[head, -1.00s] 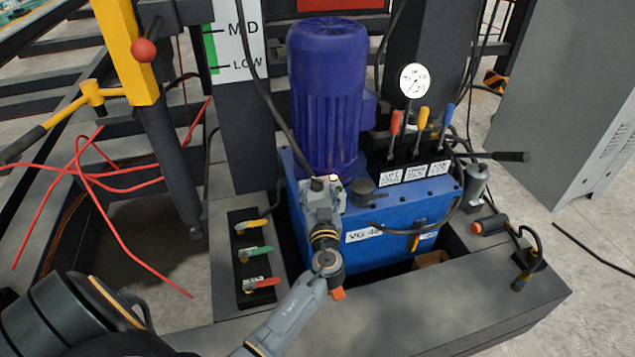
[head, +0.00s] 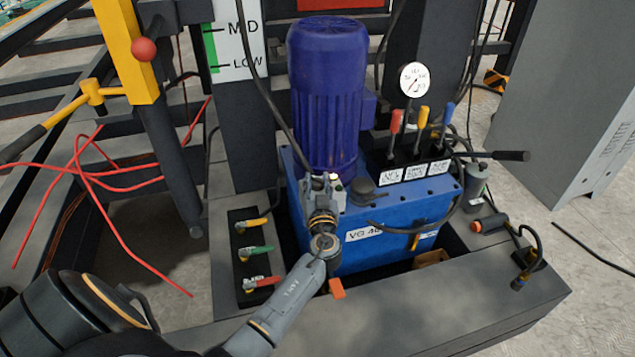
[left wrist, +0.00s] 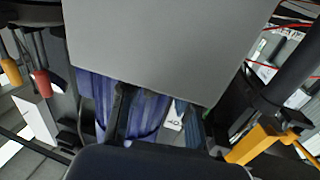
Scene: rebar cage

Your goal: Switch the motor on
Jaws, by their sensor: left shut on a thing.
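The blue ribbed motor (head: 328,90) stands upright on the blue hydraulic power unit (head: 385,240). A small grey box (head: 337,192) with a pale button or lamp on top is at the motor's front foot; I take it for the switch box. My left gripper (head: 322,188) is at this box and shut on it, its arm rising from below. The fingers hide much of the box. In the left wrist view a broad flat grey face (left wrist: 165,45) fills the upper middle, with the motor (left wrist: 150,110) behind. My right gripper is not in view.
Red, yellow and blue levers (head: 422,118) and a pressure gauge (head: 415,80) stand right of the motor. A valve strip (head: 250,262) with coloured handles lies to the left. A yellow post (head: 128,50) and red cables are further left. A black cable hangs close beside the motor.

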